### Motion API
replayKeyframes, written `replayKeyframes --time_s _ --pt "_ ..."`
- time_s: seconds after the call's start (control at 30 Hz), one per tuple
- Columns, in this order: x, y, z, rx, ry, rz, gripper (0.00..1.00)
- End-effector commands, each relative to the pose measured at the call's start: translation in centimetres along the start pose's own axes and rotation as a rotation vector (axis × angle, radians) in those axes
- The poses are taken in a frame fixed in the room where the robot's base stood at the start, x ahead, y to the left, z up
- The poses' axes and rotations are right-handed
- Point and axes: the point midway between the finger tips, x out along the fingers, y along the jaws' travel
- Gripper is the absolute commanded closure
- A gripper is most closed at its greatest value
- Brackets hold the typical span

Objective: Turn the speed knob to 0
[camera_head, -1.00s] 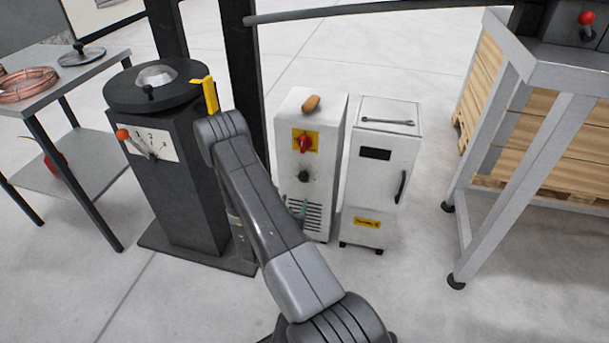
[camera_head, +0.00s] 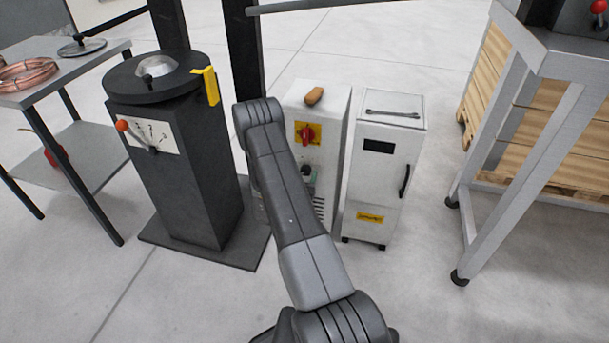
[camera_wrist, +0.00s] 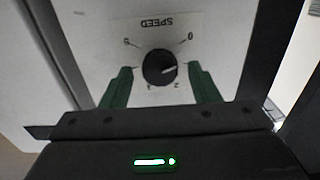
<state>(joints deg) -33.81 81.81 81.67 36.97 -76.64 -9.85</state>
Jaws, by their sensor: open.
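The black speed knob (camera_wrist: 160,68) sits on a white panel under an upside-down "SPEED" label in the wrist view. Its white pointer mark points to the right; a 0 is at the upper right of the dial, and the lower numbers are small. My gripper (camera_wrist: 160,72) is open, its green fingertips on either side of the knob, with visible gaps. In the head view the knob (camera_head: 306,170) is on the front of the white cabinet (camera_head: 330,115), below a red switch (camera_head: 307,133) on yellow. My arm partly covers that front and most of my gripper.
A dark pedestal (camera_head: 185,190) with a red-balled lever (camera_head: 123,126) and yellow bracket (camera_head: 210,86) stands left of my arm. A second white cabinet (camera_head: 378,185) stands close on the right. A grey frame table (camera_head: 510,150) is farther right.

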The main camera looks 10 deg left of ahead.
Motion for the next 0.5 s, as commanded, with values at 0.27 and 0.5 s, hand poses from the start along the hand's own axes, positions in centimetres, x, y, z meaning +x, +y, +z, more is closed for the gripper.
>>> replayKeyframes --time_s 0.27,0.5 --pt "0.92 -0.03 -0.04 0.0 0.0 -0.001 0.45" --pt "0.89 -0.02 -0.04 0.0 0.0 -0.001 0.64"
